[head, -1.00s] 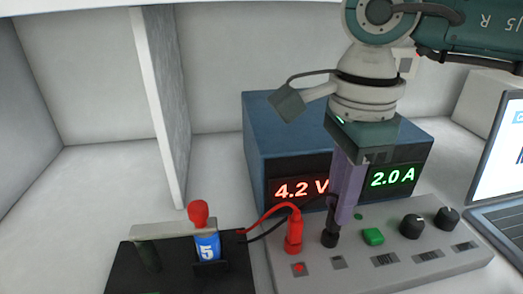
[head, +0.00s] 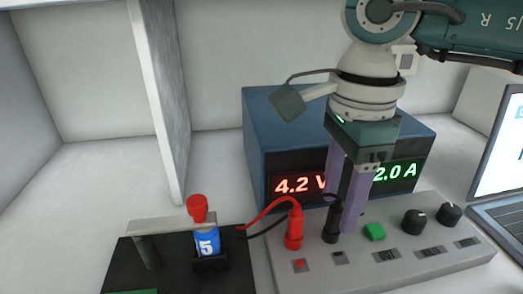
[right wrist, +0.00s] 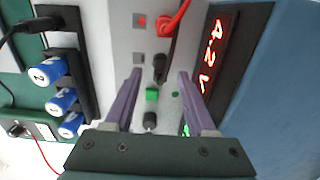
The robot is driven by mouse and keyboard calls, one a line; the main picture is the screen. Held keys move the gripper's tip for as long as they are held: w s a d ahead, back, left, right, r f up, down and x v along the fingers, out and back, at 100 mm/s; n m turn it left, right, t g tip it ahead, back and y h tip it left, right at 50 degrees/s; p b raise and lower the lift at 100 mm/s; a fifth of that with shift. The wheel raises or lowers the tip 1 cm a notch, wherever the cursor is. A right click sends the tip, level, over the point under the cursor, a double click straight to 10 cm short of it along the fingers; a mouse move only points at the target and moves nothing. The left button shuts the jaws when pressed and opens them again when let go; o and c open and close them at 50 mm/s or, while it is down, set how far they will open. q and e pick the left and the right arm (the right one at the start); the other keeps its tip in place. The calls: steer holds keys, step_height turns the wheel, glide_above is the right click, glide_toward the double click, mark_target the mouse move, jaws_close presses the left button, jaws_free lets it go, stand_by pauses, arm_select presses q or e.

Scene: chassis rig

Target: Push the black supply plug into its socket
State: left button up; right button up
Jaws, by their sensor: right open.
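The black supply plug (head: 331,222) stands upright on the grey panel, right of the red plug (head: 294,229); its lead runs left. Its lower end meets the panel, and the socket beneath it is hidden. In the right wrist view the black plug (right wrist: 159,66) lies between the spread fingertips (right wrist: 160,74), with gaps on both sides. My left gripper is out of view.
The blue power supply (head: 285,135) stands behind the panel. A green button (head: 374,232) and black knobs (head: 413,222) are right of the gripper. A black stand (head: 180,275) with a blue cell (head: 207,245) is at left; a laptop (head: 500,150) is at right.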

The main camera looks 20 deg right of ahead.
mark_target(337, 207)
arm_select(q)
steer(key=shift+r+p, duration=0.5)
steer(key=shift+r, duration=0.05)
arm_select(e)
step_height(337, 207, up, 10)
steer(key=shift+f, duration=0.1)
